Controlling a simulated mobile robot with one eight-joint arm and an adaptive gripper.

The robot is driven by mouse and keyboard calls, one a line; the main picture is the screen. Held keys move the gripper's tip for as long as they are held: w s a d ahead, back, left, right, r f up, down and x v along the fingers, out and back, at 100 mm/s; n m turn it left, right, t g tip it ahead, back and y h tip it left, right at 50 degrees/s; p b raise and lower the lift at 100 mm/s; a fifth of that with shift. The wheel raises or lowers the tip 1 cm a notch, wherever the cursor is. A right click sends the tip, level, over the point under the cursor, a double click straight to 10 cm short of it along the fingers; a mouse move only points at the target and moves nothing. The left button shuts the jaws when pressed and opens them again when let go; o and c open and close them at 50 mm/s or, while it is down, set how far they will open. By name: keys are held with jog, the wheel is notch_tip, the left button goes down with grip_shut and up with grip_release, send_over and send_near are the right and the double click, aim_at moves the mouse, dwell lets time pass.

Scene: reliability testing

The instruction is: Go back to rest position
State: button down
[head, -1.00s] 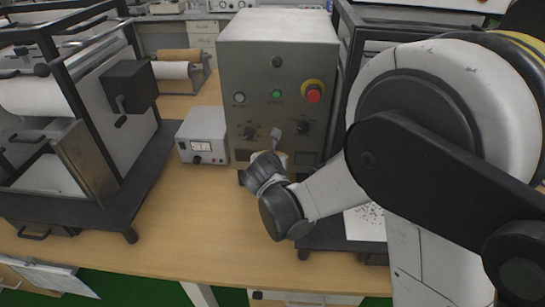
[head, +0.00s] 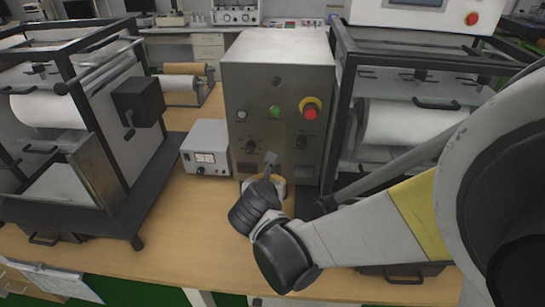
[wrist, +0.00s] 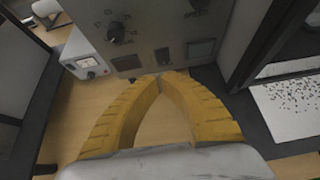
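My gripper (head: 278,184) is in front of the lower part of the grey control box (head: 277,80), mostly hidden behind my wrist in the head view. In the wrist view, its two ridged yellow fingers (wrist: 162,77) come together at the tips with nothing between them. The fingertips show just below the box's knobs and small dark panel. My forearm reaches in from the right.
A small meter box (head: 206,148) stands left of the control box. Framed roller machines flank it at left (head: 75,120) and right (head: 415,125). The wooden table (head: 190,235) is clear at front left. A clipboard (head: 48,281) hangs at the lower left.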

jog(key=shift+s+r, duration=0.2)
jog(key=shift+s, duration=0.05)
jog(key=s+d+r+m+g, duration=0.1)
jog(key=s+d+r+m, duration=0.25)
jog(key=d+m, duration=0.5)
jog(key=s+d+r+m+g, duration=0.2)
jog(key=s+d+m, duration=0.2)
jog(key=d+m, duration=0.45)
jog(key=s+d+m+g, duration=0.1)
jog(key=s+d+m, duration=0.5)
jog(key=s+m, duration=0.5)
jog(key=m, duration=0.7)
jog(key=shift+r, duration=0.2)
jog(key=shift+s, duration=0.1)
